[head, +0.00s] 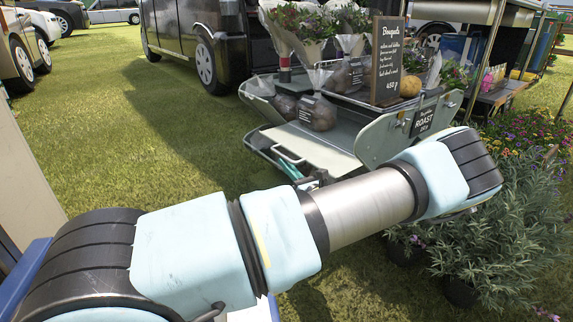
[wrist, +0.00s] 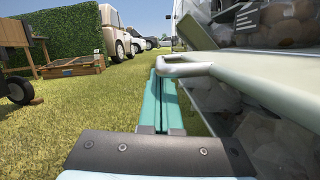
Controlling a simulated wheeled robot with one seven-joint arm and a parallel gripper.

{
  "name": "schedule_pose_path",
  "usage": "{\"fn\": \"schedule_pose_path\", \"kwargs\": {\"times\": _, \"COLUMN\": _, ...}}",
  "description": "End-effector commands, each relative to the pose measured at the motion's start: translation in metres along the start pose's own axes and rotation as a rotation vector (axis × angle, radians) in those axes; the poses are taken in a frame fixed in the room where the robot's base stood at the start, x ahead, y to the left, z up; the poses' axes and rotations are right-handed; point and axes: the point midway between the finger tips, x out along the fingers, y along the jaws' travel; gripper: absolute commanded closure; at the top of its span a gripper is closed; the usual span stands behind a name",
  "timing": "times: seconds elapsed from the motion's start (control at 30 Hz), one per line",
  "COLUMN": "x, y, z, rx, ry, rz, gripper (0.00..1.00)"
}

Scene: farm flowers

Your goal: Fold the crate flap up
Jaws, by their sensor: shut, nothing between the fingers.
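The crate flap (head: 318,148) is a pale grey-green panel, folded down and lying out nearly flat at the front of the crate (head: 375,143). Its bar handle (head: 288,157) sticks out at the outer edge. The flap (wrist: 280,82) and the handle (wrist: 188,63) fill the right of the wrist view. My gripper (head: 288,168) is beside the handle, low at the flap's outer edge, partly hidden by my arm. In the wrist view, its teal fingers (wrist: 162,78) are together and empty, and the handle overlaps their tips. I cannot tell whether they touch.
Bags of brown produce (head: 318,113), bouquets (head: 300,25) and a chalkboard sign (head: 386,62) stand on the crate. Potted plants (head: 485,235) crowd the right. A dark vehicle (head: 208,45) stands behind. Open grass (head: 120,130) lies to the left.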

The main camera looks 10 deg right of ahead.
Motion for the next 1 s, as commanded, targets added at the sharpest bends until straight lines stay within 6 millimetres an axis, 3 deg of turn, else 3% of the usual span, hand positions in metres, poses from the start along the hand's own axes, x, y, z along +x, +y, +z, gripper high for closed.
{"fn": "schedule_pose_path", "kwargs": {"times": 0.47, "x": 0.005, "y": 0.004, "z": 0.02, "rx": 0.081, "ry": -0.003, "rz": -0.021, "gripper": 1.0}}
{"fn": "schedule_pose_path", "kwargs": {"times": 1.0, "x": 0.021, "y": 0.007, "z": 0.083, "rx": 0.417, "ry": -0.003, "rz": -0.106, "gripper": 1.0}}
